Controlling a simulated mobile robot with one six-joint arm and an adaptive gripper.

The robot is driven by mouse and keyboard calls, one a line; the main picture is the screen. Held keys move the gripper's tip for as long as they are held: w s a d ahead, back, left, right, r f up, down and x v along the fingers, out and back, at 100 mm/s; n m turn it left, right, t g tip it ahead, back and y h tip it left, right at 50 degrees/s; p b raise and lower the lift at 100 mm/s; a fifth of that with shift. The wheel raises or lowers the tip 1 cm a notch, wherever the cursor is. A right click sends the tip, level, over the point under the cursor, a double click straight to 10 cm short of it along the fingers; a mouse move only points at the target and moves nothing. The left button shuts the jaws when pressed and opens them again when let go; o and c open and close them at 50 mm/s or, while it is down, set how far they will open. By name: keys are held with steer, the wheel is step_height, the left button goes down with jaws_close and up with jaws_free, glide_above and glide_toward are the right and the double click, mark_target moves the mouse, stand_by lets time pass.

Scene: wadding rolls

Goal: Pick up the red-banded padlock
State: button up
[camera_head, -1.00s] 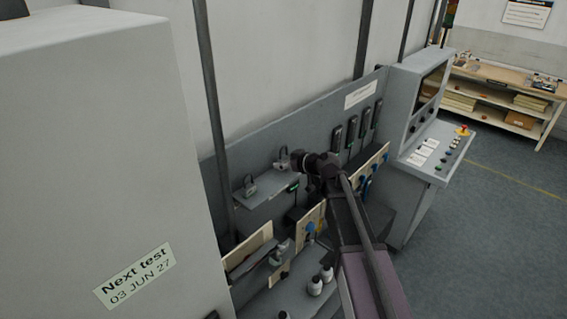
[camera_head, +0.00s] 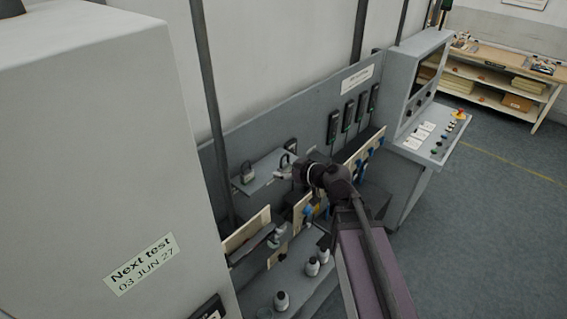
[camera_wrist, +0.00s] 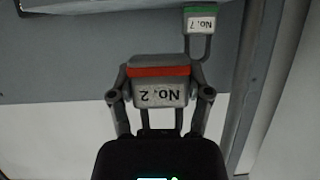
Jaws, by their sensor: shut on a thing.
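The red-banded padlock (camera_wrist: 158,85) is grey with a red stripe and a label reading No. 2, upside down in the wrist view. My gripper (camera_wrist: 160,92) is shut on it, with one finger against each side of its body. Its shackle points back toward my palm, which hides part of it. In the head view my gripper (camera_head: 283,173) is at the right part of a small grey shelf (camera_head: 266,182). Whether the padlock touches the shelf is unclear.
A green-banded padlock (camera_wrist: 200,22) labelled No. 7 is close by in the wrist view. A padlock (camera_head: 247,173) stands at the shelf's left end in the head view. White bottles (camera_head: 312,267) stand below. A control console (camera_head: 425,135) is to the right.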

steer(key=shift+s+d, duration=0.1)
steer(key=shift+s, duration=0.65)
stand_by(0.5)
